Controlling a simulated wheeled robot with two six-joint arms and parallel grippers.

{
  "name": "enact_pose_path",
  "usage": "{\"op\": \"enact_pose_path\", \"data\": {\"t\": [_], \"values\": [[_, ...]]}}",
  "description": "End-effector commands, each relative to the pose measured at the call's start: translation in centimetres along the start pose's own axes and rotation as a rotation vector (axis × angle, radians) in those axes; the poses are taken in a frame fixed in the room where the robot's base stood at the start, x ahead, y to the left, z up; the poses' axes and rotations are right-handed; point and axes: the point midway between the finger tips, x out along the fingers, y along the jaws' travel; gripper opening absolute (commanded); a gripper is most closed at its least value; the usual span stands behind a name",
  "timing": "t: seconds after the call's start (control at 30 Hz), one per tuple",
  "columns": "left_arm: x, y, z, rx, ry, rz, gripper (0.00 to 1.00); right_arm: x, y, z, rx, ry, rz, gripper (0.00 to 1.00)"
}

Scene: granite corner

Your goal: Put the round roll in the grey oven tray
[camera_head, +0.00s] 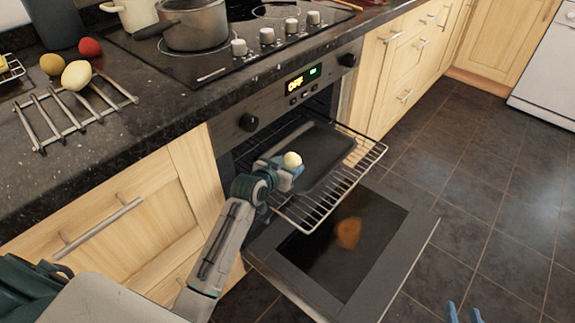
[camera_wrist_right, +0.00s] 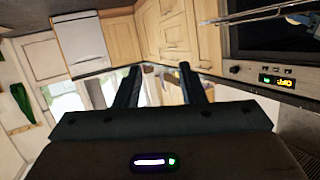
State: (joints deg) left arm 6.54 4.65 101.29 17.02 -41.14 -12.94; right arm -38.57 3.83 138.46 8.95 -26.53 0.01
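A small, pale cream round roll (camera_head: 292,160) is at the fingertips of my left gripper (camera_head: 290,169), which appears shut on it. The gripper partly hides the roll's lower side. They are over the near left part of the dark grey oven tray (camera_head: 338,149), and I cannot tell the height above it. The tray looks empty elsewhere and lies on a pulled-out wire rack (camera_head: 318,208). My right gripper (camera_head: 465,314) shows only its blue fingertips at the bottom of the head view. In the right wrist view its two fingers (camera_wrist_right: 159,80) are apart and empty.
The oven door (camera_head: 400,255) is folded down below the rack. On the granite counter, a metal rack (camera_head: 105,110) carries a pale oval item (camera_head: 76,75). A yellow fruit (camera_head: 52,64) and a red one (camera_head: 90,47) are behind. A pot (camera_head: 195,25) stands on the hob.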

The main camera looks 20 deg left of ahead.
Motion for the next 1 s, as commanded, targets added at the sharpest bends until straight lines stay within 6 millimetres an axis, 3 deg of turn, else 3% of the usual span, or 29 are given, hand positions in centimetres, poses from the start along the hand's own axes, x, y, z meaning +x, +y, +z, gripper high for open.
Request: {"op": "enact_pose_path", "data": {"t": [0.1,0.47,0.8,1.0], "values": [[0.0,0.0,0.0,0.0,0.0,0.0,0.73,0.0,0.0,0.0,0.0,0.0,0.0,0.36],[-0.5,0.0,-0.3,0.001,0.0,0.0,0.73,-0.1,0.0,0.1,0.002,-0.014,-0.001,0.36],[-6.6,0.0,-0.4,0.003,-0.001,0.0,0.73,-3.1,-0.7,6.5,0.046,-0.341,-0.011,0.36],[-10.3,0.0,-0.4,0.002,-0.001,0.0,0.73,-3.8,-0.7,7.3,0.037,-0.429,-0.011,0.36]]}}
